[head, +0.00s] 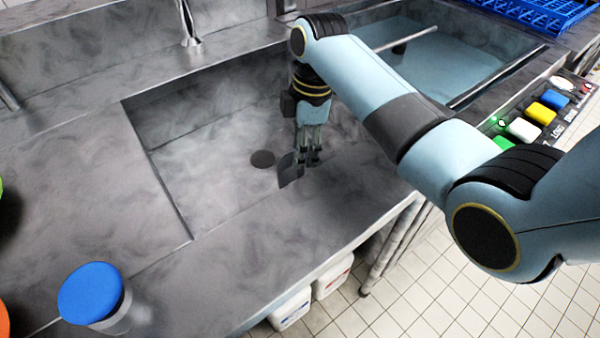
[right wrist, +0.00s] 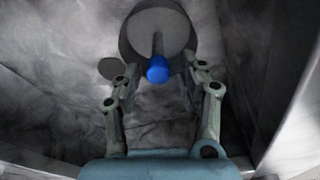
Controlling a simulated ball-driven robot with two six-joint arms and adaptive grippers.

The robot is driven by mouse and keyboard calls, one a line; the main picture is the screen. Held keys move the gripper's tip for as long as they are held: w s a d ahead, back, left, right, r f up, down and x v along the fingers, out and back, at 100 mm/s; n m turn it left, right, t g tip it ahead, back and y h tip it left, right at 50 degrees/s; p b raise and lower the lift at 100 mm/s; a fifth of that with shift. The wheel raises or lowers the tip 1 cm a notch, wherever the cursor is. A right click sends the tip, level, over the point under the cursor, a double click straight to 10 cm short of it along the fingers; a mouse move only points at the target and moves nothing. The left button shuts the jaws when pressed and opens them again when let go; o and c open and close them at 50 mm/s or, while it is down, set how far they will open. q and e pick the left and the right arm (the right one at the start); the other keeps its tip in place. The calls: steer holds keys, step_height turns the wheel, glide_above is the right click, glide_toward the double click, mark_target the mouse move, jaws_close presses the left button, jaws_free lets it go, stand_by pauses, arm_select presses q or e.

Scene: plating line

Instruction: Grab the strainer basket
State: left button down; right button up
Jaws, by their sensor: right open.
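The strainer basket (right wrist: 158,28) shows in the right wrist view as a grey round body with a central post and a blue knob (right wrist: 157,70). In the head view a grey part of it (head: 289,172) shows beside my right gripper (head: 308,160), low in the empty sink. My right gripper is open. In the right wrist view its two fingers (right wrist: 161,66) stand apart on either side of the knob, with no clear contact. The arm and fingers hide much of the basket in the head view. My left gripper is not in view.
A dark round drain (head: 263,159) lies in the sink floor, left of the basket. Sink walls (head: 165,200) surround the gripper. A water-filled basin (head: 440,65) lies to the right. A blue-lidded container (head: 90,293) stands on the front counter. Coloured buttons (head: 540,113) line the right edge.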

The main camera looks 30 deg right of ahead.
mark_target(286, 174)
steer(key=f, duration=0.6)
steer(key=shift+w+a+f+b, duration=0.1)
steer(key=shift+w+a+b, duration=0.1)
steer(key=shift+a+b, duration=0.15)
steer(key=shift+c, duration=0.2)
steer(key=shift+d, duration=0.1)
jaws_close()
